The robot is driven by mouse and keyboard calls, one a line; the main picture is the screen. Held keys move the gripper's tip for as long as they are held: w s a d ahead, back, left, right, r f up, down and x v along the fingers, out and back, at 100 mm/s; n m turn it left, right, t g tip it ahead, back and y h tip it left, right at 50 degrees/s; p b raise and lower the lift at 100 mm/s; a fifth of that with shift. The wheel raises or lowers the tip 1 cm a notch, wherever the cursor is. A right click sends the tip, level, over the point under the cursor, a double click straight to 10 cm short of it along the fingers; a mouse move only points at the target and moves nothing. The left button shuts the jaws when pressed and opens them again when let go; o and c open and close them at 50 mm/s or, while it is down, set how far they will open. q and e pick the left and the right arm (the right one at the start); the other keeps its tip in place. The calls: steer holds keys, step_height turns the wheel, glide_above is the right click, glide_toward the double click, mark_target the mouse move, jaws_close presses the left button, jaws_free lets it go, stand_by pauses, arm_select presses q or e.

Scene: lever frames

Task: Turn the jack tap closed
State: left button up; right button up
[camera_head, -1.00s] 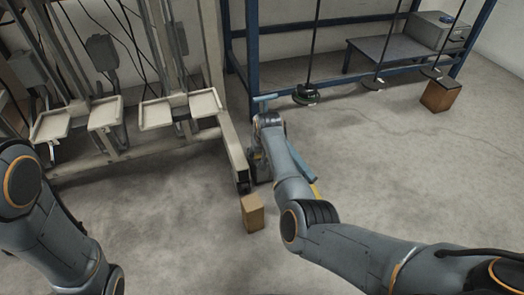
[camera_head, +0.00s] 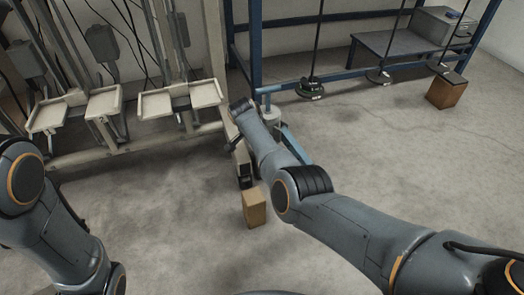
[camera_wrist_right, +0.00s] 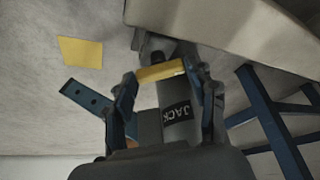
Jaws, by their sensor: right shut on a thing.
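The jack (camera_wrist_right: 178,115) is a grey cylinder with a dark label reading JACK in the right wrist view. A yellow bar, apparently the jack tap (camera_wrist_right: 160,71), lies across between the fingers of my right gripper (camera_wrist_right: 168,88), which is shut on it. In the head view, part of the jack (camera_head: 271,112) and its blue lever (camera_head: 296,146) show behind my right forearm. The arm hides the tap there. My left arm enters at the left edge, and its gripper is out of view.
A wooden block (camera_head: 254,207) stands on the floor near the jack. Beige pedals (camera_head: 205,94) on a frame stand at left. A blue frame (camera_head: 254,50) is behind. Another wooden block (camera_head: 446,93) is at right. The floor at front right is clear.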

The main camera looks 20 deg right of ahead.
steer(key=shift+m+g+b, duration=0.3)
steer(key=shift+m+b, duration=0.3)
steer(key=shift+b, duration=0.05)
steer(key=o, duration=0.9)
steer(key=shift+r, duration=0.1)
steer(key=v, duration=1.1)
steer(key=shift+s+a+r, duration=0.1)
steer(key=shift+a+r, duration=0.15)
